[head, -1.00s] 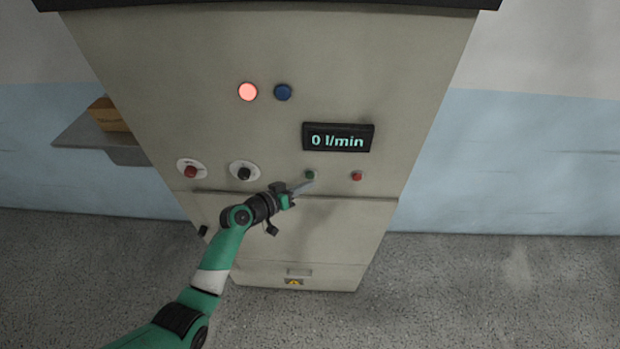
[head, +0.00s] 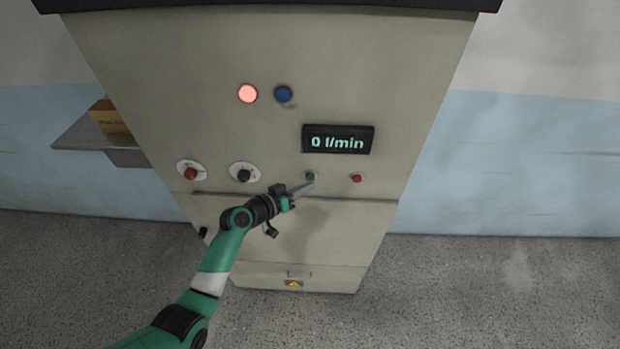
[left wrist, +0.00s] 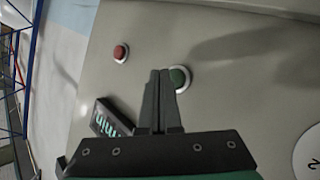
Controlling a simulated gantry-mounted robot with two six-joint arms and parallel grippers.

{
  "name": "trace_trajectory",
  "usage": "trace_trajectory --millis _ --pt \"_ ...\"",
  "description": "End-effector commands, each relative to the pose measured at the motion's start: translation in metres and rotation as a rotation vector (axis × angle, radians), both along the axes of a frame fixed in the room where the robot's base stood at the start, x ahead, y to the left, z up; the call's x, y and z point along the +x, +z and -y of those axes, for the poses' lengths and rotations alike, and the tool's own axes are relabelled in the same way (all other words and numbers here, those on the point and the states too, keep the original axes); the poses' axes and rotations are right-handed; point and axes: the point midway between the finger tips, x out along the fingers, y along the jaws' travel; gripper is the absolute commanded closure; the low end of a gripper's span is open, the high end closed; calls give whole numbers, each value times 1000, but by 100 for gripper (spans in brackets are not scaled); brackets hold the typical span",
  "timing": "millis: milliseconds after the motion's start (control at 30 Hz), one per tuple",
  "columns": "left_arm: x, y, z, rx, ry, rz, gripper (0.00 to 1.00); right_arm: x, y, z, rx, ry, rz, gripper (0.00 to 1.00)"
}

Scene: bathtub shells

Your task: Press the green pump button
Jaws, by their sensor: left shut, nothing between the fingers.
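The green pump button (head: 310,176) is a small round button on the front of the grey cabinet, below the display. In the left wrist view the green button (left wrist: 179,78) sits in a pale ring just right of the fingertips. My left gripper (head: 311,184) is shut and empty, its tips very close to the button's lower edge in the head view. In the left wrist view the gripper (left wrist: 160,74) partly overlaps the button's left side. I cannot tell whether the tips touch it. My right gripper is not in view.
A red button (head: 356,178) is right of the green one. The display (head: 338,139) reads 0 l/min. A lit red lamp (head: 248,93) and a blue one (head: 283,94) are above. Red (head: 191,173) and black (head: 244,174) knobs are at left. A box (head: 108,116) sits on a side shelf.

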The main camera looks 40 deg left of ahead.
Motion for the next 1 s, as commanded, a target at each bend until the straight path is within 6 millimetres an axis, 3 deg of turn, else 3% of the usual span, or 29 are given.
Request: trace_trajectory --millis 733,1000 --pt "0 0 0 0 0 0 100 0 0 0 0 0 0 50" --pt "6 -2 -5 0 1 2 100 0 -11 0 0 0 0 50"
